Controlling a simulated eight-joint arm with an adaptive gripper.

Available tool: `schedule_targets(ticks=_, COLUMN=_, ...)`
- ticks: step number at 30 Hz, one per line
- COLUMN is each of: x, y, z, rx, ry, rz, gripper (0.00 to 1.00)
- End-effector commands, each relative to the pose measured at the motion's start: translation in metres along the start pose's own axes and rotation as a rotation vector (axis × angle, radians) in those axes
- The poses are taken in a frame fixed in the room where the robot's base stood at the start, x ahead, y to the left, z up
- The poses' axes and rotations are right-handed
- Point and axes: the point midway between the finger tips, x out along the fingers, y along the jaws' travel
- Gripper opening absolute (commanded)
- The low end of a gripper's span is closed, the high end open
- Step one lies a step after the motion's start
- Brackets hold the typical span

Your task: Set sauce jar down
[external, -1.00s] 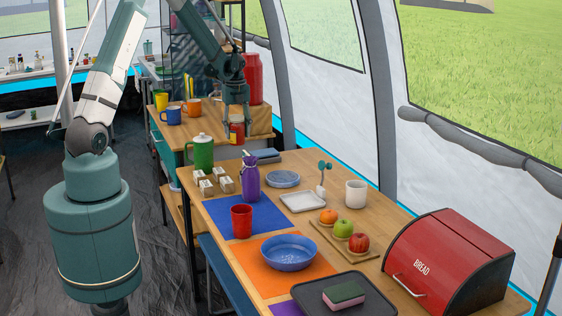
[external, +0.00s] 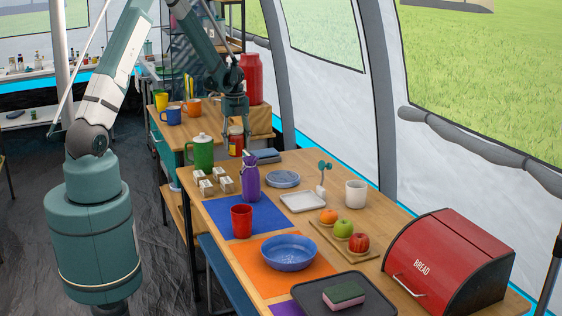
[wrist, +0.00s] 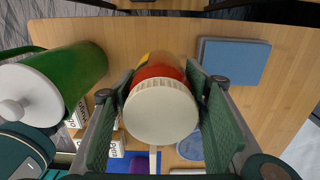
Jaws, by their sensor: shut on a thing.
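The sauce jar (external: 236,144), red and yellow with a pale lid, is upright at the far end of the front table, right of the green pot (external: 203,151). My gripper (external: 236,126) reaches down from above and is shut on it. In the wrist view the jar's cream lid (wrist: 160,111) fills the space between the two green finger pads, with its red body below. I cannot tell whether the jar's base touches the wood.
The green pot also shows close left in the wrist view (wrist: 70,75). A blue folded cloth (external: 266,156) lies to the right.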

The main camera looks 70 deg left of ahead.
Motion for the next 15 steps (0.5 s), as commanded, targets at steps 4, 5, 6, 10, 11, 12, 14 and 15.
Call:
schedule_targets(ticks=4, x=0.0093, y=0.0000, z=0.0000, rx=0.000, ry=0.000, rz=0.000, gripper=0.21)
schedule_targets(ticks=5, x=0.0099, y=0.0000, z=0.0000, rx=0.000, ry=0.000, rz=0.000, gripper=0.21)
schedule_targets(ticks=6, x=0.0103, y=0.0000, z=0.0000, rx=0.000, ry=0.000, rz=0.000, gripper=0.21)
schedule_targets(ticks=10, x=0.0100, y=0.0000, z=0.0000, rx=0.000, ry=0.000, rz=0.000, gripper=0.21)
schedule_targets(ticks=11, x=0.0100, y=0.0000, z=0.0000, rx=0.000, ry=0.000, rz=0.000, gripper=0.21)
schedule_targets(ticks=12, x=0.0100, y=0.0000, z=0.0000, rx=0.000, ry=0.000, rz=0.000, gripper=0.21)
schedule_targets(ticks=14, x=0.0101, y=0.0000, z=0.0000, rx=0.000, ry=0.000, rz=0.000, gripper=0.21)
schedule_targets(ticks=15, x=0.0108, y=0.0000, z=0.0000, rx=0.000, ry=0.000, rz=0.000, gripper=0.21)
